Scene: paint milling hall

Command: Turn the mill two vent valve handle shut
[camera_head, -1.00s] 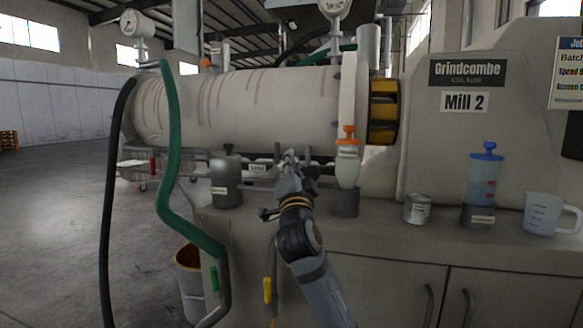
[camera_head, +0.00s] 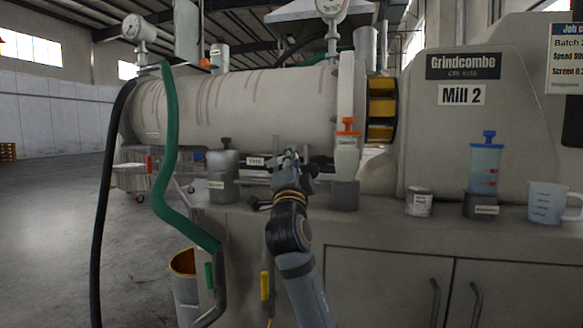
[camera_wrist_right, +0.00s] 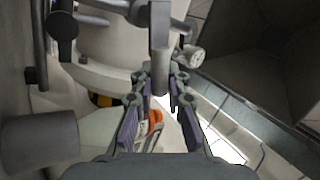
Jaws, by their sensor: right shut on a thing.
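The vent valve handle (camera_wrist_right: 160,50) is a grey bar coming down between my right gripper's fingers in the right wrist view. My right gripper (camera_wrist_right: 160,100) is shut on it. In the head view my right gripper (camera_head: 290,158) is in front of the pipework under the pale mill drum (camera_head: 270,105), just right of a small white label (camera_head: 255,161). The gripper and wrist hide most of the valve there, so the handle's angle is hard to tell. A "Mill 2" sign (camera_head: 461,95) is on the housing at right. My left gripper is not in view.
A grey bottle (camera_head: 223,178) stands left of the gripper and an orange-topped container (camera_head: 346,155) close to its right. A can (camera_head: 419,203), a blue-topped cylinder (camera_head: 485,170) and a jug (camera_head: 548,203) stand farther right. A green hose (camera_head: 167,150) hangs at left.

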